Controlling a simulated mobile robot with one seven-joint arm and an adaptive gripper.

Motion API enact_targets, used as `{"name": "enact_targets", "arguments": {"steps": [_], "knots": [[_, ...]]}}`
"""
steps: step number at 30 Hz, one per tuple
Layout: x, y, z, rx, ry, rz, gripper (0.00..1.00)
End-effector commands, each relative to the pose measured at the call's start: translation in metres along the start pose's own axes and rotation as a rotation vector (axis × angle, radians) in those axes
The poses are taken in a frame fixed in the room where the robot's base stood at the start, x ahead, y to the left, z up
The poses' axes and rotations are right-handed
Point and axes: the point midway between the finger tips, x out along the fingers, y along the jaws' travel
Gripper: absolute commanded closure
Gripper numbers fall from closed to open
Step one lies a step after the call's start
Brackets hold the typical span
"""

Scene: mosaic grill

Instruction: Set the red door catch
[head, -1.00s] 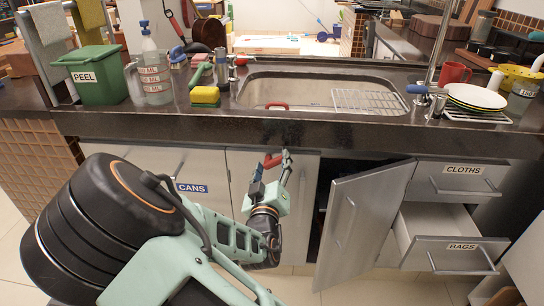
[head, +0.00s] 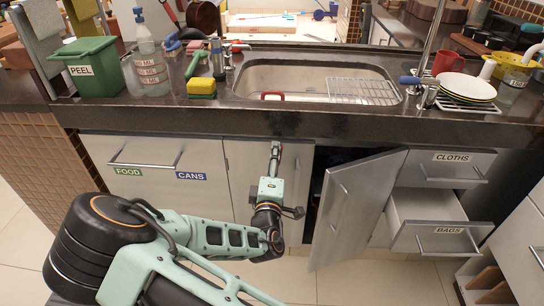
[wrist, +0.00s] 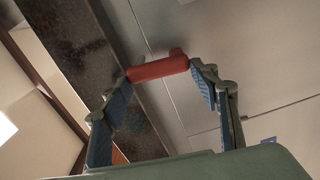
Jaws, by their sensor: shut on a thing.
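The red door catch (wrist: 158,70) is a short red bar on the grey cabinet front, just under the dark counter edge. In the wrist view it spans between the tips of my two fingers. My gripper (wrist: 160,78) is shut on it, with a blue-padded finger at each end. In the head view my gripper (head: 275,152) reaches up to the top of the closed cabinet door (head: 238,175), left of the open door. The catch is mostly hidden there by my gripper.
A grey cabinet door (head: 355,210) stands open to the right of my gripper. The BAGS drawer (head: 440,238) is pulled out beside it. The counter edge (head: 330,127) overhangs just above. The FOOD and CANS front (head: 150,165) is closed on the left.

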Motion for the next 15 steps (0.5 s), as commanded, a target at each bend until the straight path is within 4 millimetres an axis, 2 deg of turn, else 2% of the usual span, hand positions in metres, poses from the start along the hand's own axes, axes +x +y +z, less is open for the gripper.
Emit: {"name": "enact_targets", "arguments": {"steps": [6,15], "knots": [[-0.0003,-0.0007,0.0027,-0.090,0.000,-0.001,0.69],[-0.0002,-0.0015,0.0041,-0.132,0.000,-0.001,0.69]]}}
